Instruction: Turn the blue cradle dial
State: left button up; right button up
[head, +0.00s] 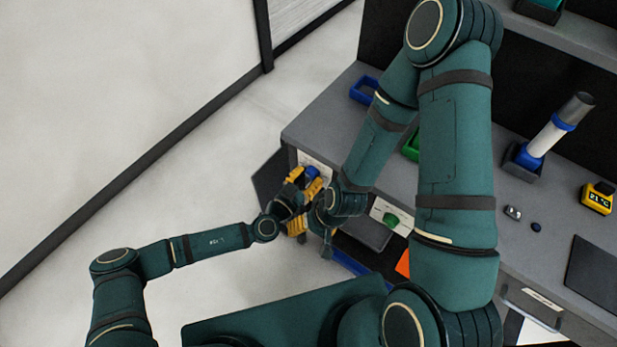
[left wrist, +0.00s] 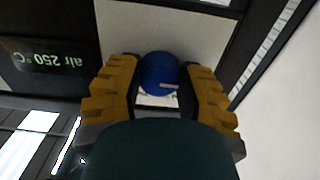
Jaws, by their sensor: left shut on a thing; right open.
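The blue cradle dial (head: 312,172) is a round blue knob on a pale plate at the bench's front left corner. In the left wrist view the blue dial (left wrist: 160,73) sits between two yellow fingers, with a small pale mark on its face. My left gripper (head: 303,183) is shut on the dial, one finger on each side. It also shows in the left wrist view (left wrist: 163,90). My right gripper (head: 308,230) is open just below the left one, partly hidden by my arm links; I see nothing between its fingers.
A green dial (head: 392,220) sits on a white plate further right along the bench front. A blue tray (head: 363,90) and a blue-collared tube in a holder (head: 548,135) stand on the grey bench. A dark display (left wrist: 45,65) reads "air 250 °C" upside down. The floor at left is clear.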

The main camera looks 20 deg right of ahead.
pick_arm(q)
jog(key=shift+r, duration=0.1)
dwell(0.3)
jog(key=o, duration=1.2)
jog(key=shift+o, duration=0.2)
jog(key=v, duration=1.2)
